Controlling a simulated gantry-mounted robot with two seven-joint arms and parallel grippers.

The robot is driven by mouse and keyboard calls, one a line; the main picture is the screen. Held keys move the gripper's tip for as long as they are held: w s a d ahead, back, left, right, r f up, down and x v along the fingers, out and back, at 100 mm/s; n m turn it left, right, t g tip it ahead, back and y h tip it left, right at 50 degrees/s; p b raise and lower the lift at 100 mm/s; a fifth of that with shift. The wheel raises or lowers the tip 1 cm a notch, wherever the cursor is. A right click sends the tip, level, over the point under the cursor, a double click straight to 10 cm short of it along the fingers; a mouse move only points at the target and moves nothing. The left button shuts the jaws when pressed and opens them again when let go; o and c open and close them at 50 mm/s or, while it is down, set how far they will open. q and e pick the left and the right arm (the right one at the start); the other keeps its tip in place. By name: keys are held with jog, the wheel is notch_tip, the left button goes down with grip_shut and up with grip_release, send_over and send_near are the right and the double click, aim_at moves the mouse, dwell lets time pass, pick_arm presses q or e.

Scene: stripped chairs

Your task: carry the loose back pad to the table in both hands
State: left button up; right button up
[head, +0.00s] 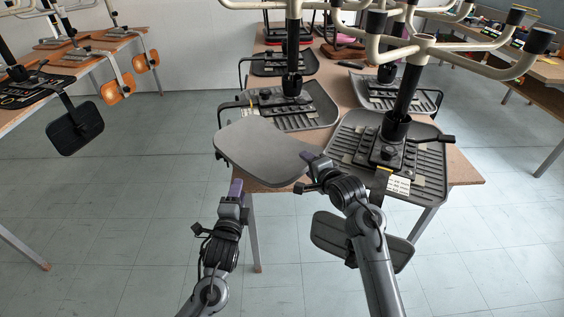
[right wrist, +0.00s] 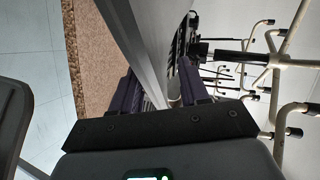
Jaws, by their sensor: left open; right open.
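The loose back pad (head: 262,148), a flat grey rounded panel, lies at the near left corner of the table (head: 466,168), partly past its edge. My left gripper (head: 236,188) is open, just in front of the pad's near left edge. My right gripper (head: 308,158) is open at the pad's right end. In the right wrist view, my right gripper's purple fingers (right wrist: 160,92) stand apart, with a grey edge, seemingly the pad's (right wrist: 142,42), reaching between them. I cannot tell whether either finger touches it.
Upturned chairs with black ribbed seats (head: 348,150) crowd the table right of and behind the pad. A dark pad (head: 330,237) hangs below the table's front edge. Another table (head: 100,50) with chairs stands left. The floor (head: 130,200) between them is clear.

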jog(key=v, duration=0.8)
jog(key=shift+s+r, duration=0.1)
jog(key=shift+r, duration=0.05)
notch_tip(320, 180, up, 15)
jog(key=p, duration=1.8)
dwell(0.3)
